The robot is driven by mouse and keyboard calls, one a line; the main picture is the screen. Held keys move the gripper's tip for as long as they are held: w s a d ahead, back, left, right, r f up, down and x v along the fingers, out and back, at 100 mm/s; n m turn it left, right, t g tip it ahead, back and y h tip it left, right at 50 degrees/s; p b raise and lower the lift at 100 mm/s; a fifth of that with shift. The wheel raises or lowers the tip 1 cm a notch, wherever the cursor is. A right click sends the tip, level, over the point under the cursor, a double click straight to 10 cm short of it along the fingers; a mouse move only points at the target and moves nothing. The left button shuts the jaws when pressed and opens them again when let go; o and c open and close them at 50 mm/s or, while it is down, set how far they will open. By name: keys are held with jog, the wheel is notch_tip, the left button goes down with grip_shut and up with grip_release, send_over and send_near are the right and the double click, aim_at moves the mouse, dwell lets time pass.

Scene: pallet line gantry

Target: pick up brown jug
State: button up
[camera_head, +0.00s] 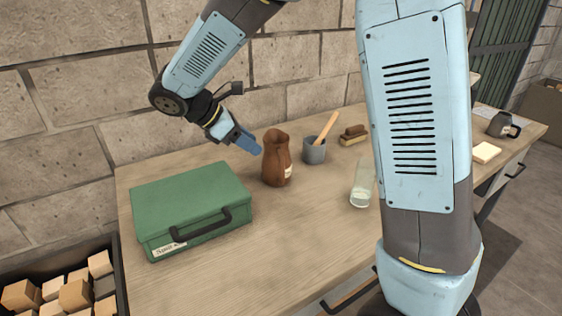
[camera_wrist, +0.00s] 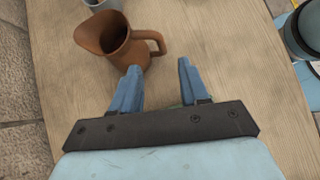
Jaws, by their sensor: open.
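The brown jug (camera_head: 277,160) stands upright on the wooden table, with a pale label low on its side. In the wrist view the jug (camera_wrist: 113,42) is seen from above, its mouth open and its handle (camera_wrist: 152,42) pointing right. My gripper (camera_head: 255,150) is close to the left of the jug in the head view, near its upper part. In the wrist view my gripper (camera_wrist: 159,68) has its two blue fingers apart with nothing between them. The left fingertip is close below the jug and handle; I cannot tell whether it touches.
A green box (camera_head: 192,197) stands left of the jug. A grey cup (camera_head: 314,151) with a wooden utensil, a brush (camera_head: 353,134) and a glass (camera_head: 361,187) stand right of it. The table front (camera_head: 270,260) is clear. A stone wall is behind.

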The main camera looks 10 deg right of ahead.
aim_at(282, 167)
jog(key=x, duration=1.3)
jog(key=shift+w+f, duration=0.1)
jog(key=shift+f, duration=0.4)
jog(key=shift+c, duration=0.4)
grip_shut()
